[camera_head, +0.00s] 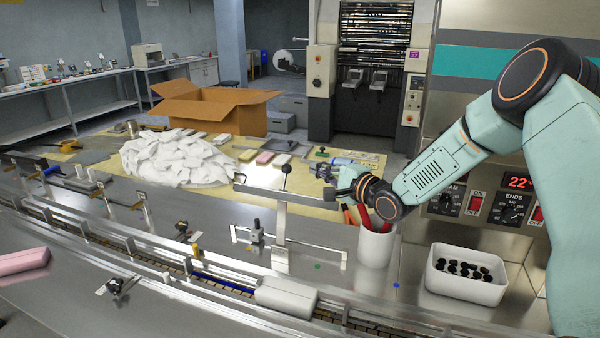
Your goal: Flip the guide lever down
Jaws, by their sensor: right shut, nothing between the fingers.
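A thin upright lever with a black ball knob (286,169) stands on a grey metal post and bracket (281,222) in the middle of the view. It looks like the guide lever, and it points up. My right gripper (314,171) comes in from the right, shut and empty. Its fingertips are a little right of the knob, with a small gap in the picture; I cannot tell the depth between them. My left gripper is not in view.
A conveyor with rails (190,272) crosses the front, carrying a pale wrapped block (286,296). A white cup (376,246) with red-handled tools stands under my right wrist. A white bin (466,286) of black knobs is at right. A white cloth heap (175,158) lies behind.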

